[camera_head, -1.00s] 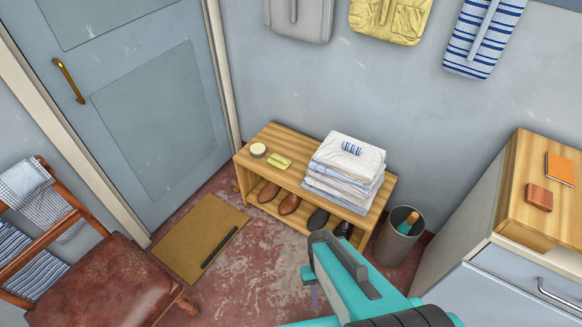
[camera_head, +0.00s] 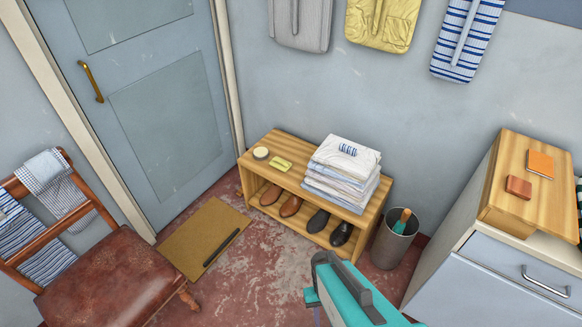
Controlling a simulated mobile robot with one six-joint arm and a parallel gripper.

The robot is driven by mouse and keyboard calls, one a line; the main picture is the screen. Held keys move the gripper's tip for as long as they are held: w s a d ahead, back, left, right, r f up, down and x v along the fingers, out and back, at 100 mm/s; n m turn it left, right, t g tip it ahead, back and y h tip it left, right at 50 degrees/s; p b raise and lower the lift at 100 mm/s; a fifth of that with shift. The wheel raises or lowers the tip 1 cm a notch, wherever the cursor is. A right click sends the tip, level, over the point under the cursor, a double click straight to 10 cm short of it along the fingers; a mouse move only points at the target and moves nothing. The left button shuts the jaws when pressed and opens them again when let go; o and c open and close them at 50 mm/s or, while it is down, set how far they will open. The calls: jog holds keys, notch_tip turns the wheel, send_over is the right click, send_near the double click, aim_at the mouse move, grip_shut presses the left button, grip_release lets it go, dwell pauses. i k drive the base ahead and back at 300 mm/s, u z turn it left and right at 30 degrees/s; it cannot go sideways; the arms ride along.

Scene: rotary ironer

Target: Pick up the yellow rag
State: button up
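A small folded yellow rag (camera_head: 280,163) lies on top of the low wooden shoe bench (camera_head: 290,146), between a round tin and a stack of folded shirts. My gripper (camera_head: 330,265) shows in the lower middle, in front of the bench and below and right of the rag, well apart from it. Only part of the gripper is in view, and its finger gap is not clear. I cannot see anything held in it.
The round tin (camera_head: 261,153) sits left of the rag and the folded shirts (camera_head: 341,172) right of it. Shoes (camera_head: 291,205) stand inside the bench. A bin (camera_head: 394,241) is at its right end, a leather chair (camera_head: 105,283) at left.

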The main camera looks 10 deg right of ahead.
aim_at(283, 166)
jog(key=u, duration=0.15)
jog(key=i, duration=0.95)
jog(key=z, duration=0.05)
